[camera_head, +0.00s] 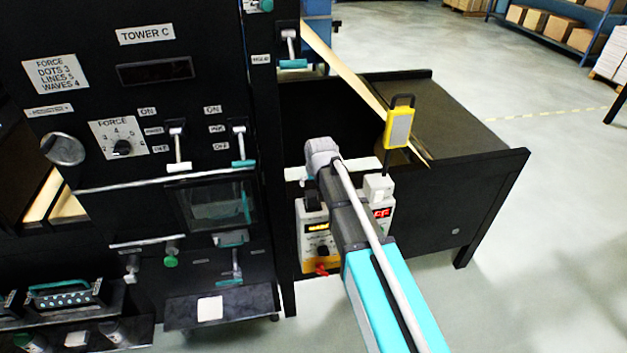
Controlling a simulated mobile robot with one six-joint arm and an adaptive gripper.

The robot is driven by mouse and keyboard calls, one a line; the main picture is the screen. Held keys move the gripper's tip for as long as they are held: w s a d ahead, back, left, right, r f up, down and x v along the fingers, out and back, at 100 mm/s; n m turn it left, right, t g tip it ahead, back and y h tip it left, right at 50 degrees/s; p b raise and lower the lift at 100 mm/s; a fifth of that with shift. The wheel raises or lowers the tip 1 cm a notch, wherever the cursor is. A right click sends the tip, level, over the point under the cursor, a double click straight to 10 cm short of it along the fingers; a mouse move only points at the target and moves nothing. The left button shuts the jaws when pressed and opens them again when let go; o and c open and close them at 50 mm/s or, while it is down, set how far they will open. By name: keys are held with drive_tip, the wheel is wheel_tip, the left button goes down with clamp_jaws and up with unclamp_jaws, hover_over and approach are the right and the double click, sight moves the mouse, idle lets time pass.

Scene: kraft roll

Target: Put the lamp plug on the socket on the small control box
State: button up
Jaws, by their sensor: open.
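A yellow lamp (398,128) with a grey face and a black handle stands upright behind the boxes. A white block (378,187) sits at the top of a pale control box with a red display (381,213); a thin dark line runs from the lamp towards it. I cannot tell whether it is the lamp plug or a socket. Left of my arm is a pale face with a yellow display (318,227), a dark knob and a red part. My arm covers the middle, so I cannot tell whether this is one box or two. My gripper's fingers do not show.
A black tower panel (95,105) with levers and labels fills the left. A black bin (440,195) stands behind the boxes, with a pale strip (350,80) slanting into it. Open floor (560,220) lies to the right. Shelves with cartons (553,22) are far back.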

drive_tip(key=shift+s+r+p, duration=0.2)
drive_tip(key=shift+r+p, duration=0.1)
drive_tip(key=shift+r, duration=0.2)
idle(0.5)
drive_tip(key=s+d+f+m+g+h, duration=0.1)
drive_tip(key=s+d+m+g, duration=0.2)
drive_tip(key=s+d, duration=1.9)
drive_tip(key=shift+f+g, duration=0.25)
drive_tip(key=shift+g, duration=0.35)
